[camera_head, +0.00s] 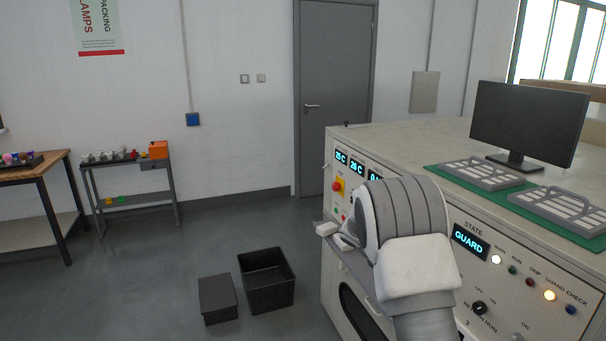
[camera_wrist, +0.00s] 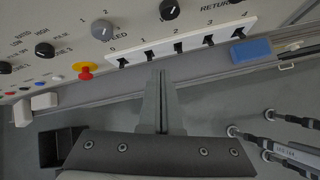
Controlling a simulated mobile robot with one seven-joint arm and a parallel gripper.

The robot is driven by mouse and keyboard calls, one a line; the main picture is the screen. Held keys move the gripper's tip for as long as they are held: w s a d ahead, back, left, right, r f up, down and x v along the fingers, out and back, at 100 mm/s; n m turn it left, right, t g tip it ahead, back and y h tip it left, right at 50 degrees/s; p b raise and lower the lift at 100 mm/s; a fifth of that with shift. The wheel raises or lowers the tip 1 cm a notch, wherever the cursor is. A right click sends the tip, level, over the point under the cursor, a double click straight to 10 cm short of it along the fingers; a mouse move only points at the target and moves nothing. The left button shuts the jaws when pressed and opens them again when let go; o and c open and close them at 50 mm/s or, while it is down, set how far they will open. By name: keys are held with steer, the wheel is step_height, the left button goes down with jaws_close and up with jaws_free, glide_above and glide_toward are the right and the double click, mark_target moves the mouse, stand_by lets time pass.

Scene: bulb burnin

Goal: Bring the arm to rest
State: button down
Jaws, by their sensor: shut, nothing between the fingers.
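My arm (camera_head: 410,220) is bent in front of the console (camera_head: 440,150) in the head view, and its wrist hides part of the console's front. In the wrist view my gripper (camera_wrist: 160,75) is shut and empty. Its two fingers lie together, with the tips appearing just below the white strip of numbered switches (camera_wrist: 180,42). I cannot tell whether the tips touch the panel. A red knob on a yellow base (camera_wrist: 85,70) is left of the fingers, and a blue block (camera_wrist: 250,50) is to their right.
Two dark bins, one open (camera_head: 266,280) and one smaller (camera_head: 218,299), stand on the floor left of the console. A monitor (camera_head: 528,122) and grey trays (camera_head: 475,174) are on top. Cables with metal ends (camera_wrist: 270,140) show at lower right in the wrist view.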

steer(key=s+a+r+m+y, duration=0.25)
steer(key=s+r+m, duration=0.25)
steer(key=s+r, duration=0.4)
steer(key=s+a+r+m+y, duration=0.25)
steer(key=s+r+m, duration=0.25)
steer(key=s+r, duration=0.35)
steer(key=s+a+r+m+t+y+p, duration=0.1)
steer(key=s+a+m, duration=0.3)
steer(key=s, duration=0.6)
steer(key=s+a+r+m+t+y, duration=0.1)
steer(key=s+a+m+y, duration=0.1)
steer(key=s, duration=0.8)
steer(key=shift+s+a+r+m+t+p, duration=0.15)
steer(key=shift+a+r+m+t+p, duration=0.2)
steer(key=shift+a+m, duration=0.75)
